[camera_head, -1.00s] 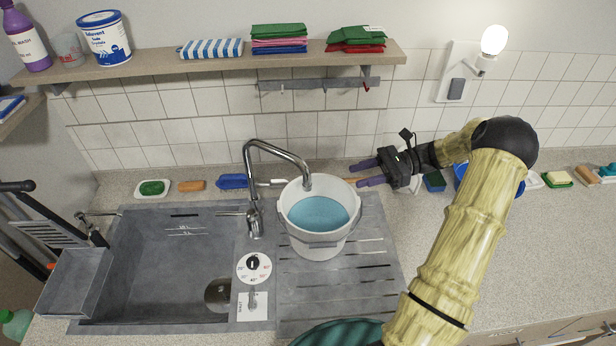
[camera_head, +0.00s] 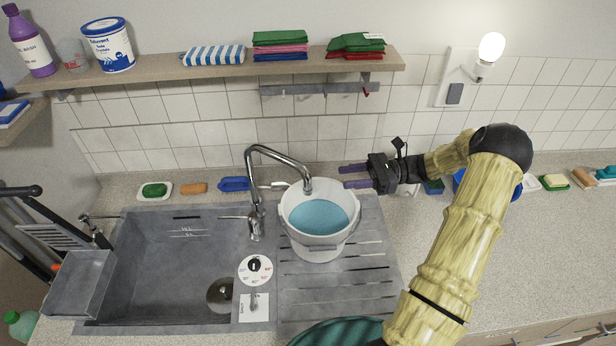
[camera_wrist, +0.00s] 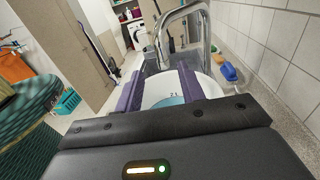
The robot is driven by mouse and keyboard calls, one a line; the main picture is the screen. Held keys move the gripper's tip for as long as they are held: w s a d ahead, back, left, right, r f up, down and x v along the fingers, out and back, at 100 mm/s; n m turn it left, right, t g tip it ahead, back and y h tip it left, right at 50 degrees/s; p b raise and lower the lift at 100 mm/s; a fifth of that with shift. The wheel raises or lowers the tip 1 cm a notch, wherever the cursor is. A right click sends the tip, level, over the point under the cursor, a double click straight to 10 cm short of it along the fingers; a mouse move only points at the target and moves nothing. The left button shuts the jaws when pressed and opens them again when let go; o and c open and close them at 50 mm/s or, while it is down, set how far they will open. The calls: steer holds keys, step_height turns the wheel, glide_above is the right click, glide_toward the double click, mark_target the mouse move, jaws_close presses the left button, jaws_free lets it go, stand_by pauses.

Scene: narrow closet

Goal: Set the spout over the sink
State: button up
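The chrome spout (camera_head: 280,155) rises behind the sink's right edge and bends to the right. Its tip hangs over a white bucket (camera_head: 318,246) of blue liquid on the ribbed drainboard. The grey sink basin (camera_head: 165,255) is left of the spout and looks empty. My gripper (camera_head: 348,176) is open and empty, just right of and above the bucket's rim, with its purple fingers pointing left. In the wrist view the fingers (camera_wrist: 165,88) are apart, with the bucket between and beyond them and the spout (camera_wrist: 180,22) ahead.
A shelf (camera_head: 220,75) with cloths and a tub runs along the wall above. A blue brush (camera_head: 234,184), orange sponge (camera_head: 193,188) and green soap (camera_head: 154,190) lie behind the sink. A wall lamp (camera_head: 490,47) is at the upper right. Open counter (camera_head: 490,260) lies to the right.

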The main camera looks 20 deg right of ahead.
mark_target(308, 182)
steer(key=a+p, duration=0.1)
steer(key=a, duration=0.2)
steer(key=w+a+p, duration=0.1)
steer(key=a+p, duration=0.1)
steer(key=a, duration=0.2)
steer(key=a+p, duration=0.1)
steer(key=a, duration=0.3)
steer(key=shift+w+a, duration=0.15)
steer(key=shift+a, duration=0.05)
jaws_close()
